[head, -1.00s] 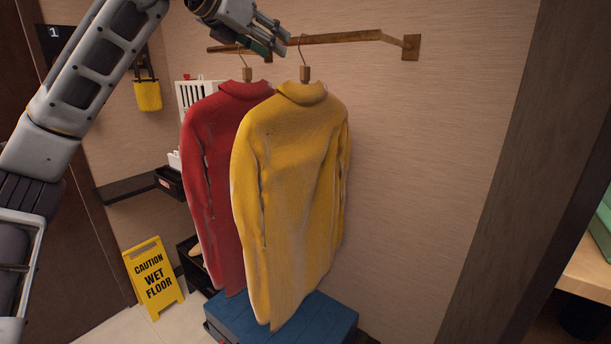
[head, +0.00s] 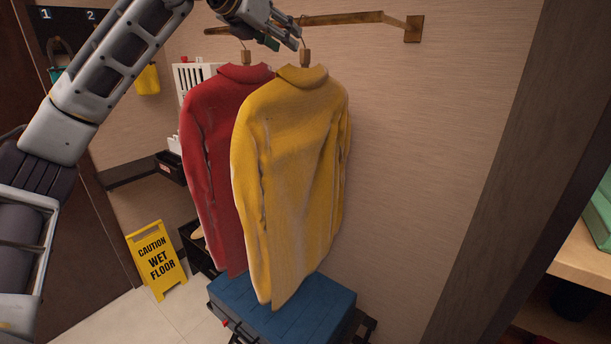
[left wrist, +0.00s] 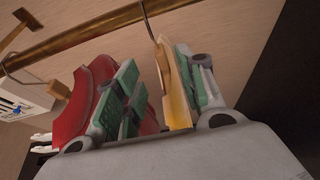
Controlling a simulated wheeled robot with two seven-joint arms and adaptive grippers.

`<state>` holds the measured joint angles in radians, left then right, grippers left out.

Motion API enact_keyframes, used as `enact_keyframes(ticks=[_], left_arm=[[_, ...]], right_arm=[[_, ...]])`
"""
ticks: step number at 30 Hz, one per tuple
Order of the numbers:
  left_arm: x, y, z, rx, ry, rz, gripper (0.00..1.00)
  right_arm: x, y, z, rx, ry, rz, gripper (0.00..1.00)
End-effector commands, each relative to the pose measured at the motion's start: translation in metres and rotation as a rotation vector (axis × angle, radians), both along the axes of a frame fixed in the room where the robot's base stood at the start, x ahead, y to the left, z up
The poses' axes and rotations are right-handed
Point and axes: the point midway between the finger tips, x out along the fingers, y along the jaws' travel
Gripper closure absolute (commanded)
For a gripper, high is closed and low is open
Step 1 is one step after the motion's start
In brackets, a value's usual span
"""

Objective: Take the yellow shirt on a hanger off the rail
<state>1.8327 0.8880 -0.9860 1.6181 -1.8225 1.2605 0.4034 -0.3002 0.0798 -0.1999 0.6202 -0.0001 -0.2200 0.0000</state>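The yellow shirt (head: 292,150) hangs from the rail (head: 345,18) on a hanger with a wooden neck block (head: 305,57). It is the nearer of two shirts. My left gripper (head: 285,38) is at the hanger, just under the rail and above the collar. In the left wrist view, the green-padded fingers (left wrist: 158,88) are apart, with the yellow shirt's hanger (left wrist: 166,62) between them, closer to the right-hand finger. A gap shows on the other side. The hook still reaches up to the rail (left wrist: 95,32). My right gripper is not in view.
A red shirt (head: 212,150) hangs close behind the yellow one, to its left. A blue case (head: 285,308) stands below the hems. A yellow wet-floor sign (head: 157,262) stands at left. A brown post (head: 490,150) and a shelf (head: 585,268) are at right. Bare wall lies right of the shirts.

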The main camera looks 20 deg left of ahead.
Motion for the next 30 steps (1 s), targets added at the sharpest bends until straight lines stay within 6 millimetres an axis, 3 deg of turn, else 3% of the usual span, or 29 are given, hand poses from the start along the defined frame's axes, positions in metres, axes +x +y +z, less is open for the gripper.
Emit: enact_keyframes(ticks=[9, 30], left_arm=[[0.030, -0.011, -0.012, 0.000, 0.001, 0.000, 0.61], [0.043, -0.016, -0.018, 0.000, 0.001, -0.001, 0.61]], right_arm=[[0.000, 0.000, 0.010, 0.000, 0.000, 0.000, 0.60], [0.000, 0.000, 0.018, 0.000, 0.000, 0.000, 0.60]])
